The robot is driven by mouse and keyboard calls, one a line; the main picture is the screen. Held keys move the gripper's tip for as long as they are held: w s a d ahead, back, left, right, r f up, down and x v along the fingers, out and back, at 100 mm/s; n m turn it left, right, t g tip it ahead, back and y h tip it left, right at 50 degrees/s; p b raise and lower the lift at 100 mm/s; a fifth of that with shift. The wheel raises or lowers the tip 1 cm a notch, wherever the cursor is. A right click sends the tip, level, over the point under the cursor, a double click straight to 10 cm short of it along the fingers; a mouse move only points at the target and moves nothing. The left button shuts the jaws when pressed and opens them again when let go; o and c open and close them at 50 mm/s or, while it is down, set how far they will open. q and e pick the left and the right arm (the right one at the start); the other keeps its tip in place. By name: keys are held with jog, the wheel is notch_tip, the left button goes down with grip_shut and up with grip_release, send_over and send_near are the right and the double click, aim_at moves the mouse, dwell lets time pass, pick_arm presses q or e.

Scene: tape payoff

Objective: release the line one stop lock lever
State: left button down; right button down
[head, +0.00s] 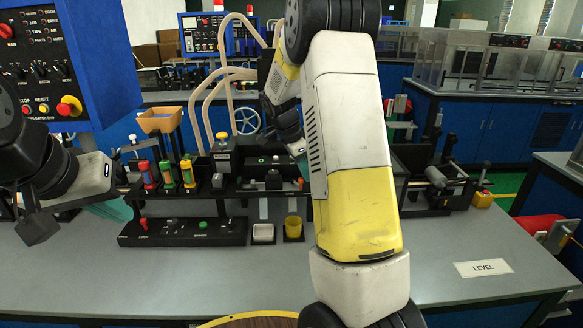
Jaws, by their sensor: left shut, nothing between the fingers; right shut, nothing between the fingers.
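I cannot tell which part is the line one stop lock lever. A black rig on the grey bench (240,278) carries a row of red, green and yellow cylinders (168,174). A small red knob (300,184) sits at the rig's right part, close to my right forearm. A low black console (184,232) in front has a red-topped lever (143,223) and a green button (203,225). My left gripper (118,210) is shut and empty, left of the console. My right gripper (300,153) is shut and empty above the rig's right part, partly hidden by my arm.
A blue control panel (110,60) stands at the upper left. A black fixture with rollers (437,180) is at the right.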

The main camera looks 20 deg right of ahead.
jog(key=m, duration=0.1)
jog(key=a+m+g, duration=0.1)
jog(key=m, duration=0.1)
jog(key=a+m, duration=0.1)
jog(key=m, duration=0.1)
jog(key=shift+s+a+g, duration=0.15)
jog(key=shift+s+g, duration=0.15)
jog(key=shift+g, duration=0.1)
jog(key=shift+a+m+g+y, duration=0.3)
jog(key=shift+a+m, duration=0.1)
jog(key=shift+m, duration=0.65)
jog(key=shift+a+m+g+y, duration=0.3)
jog(key=shift+a+m, duration=0.05)
jog(key=shift+m, duration=0.7)
jog(key=shift+s+d, duration=0.1)
jog(key=shift+d, duration=0.2)
notch_tip(320, 180, up, 10)
jog(key=shift+f, duration=0.15)
jog(key=shift+a, duration=0.1)
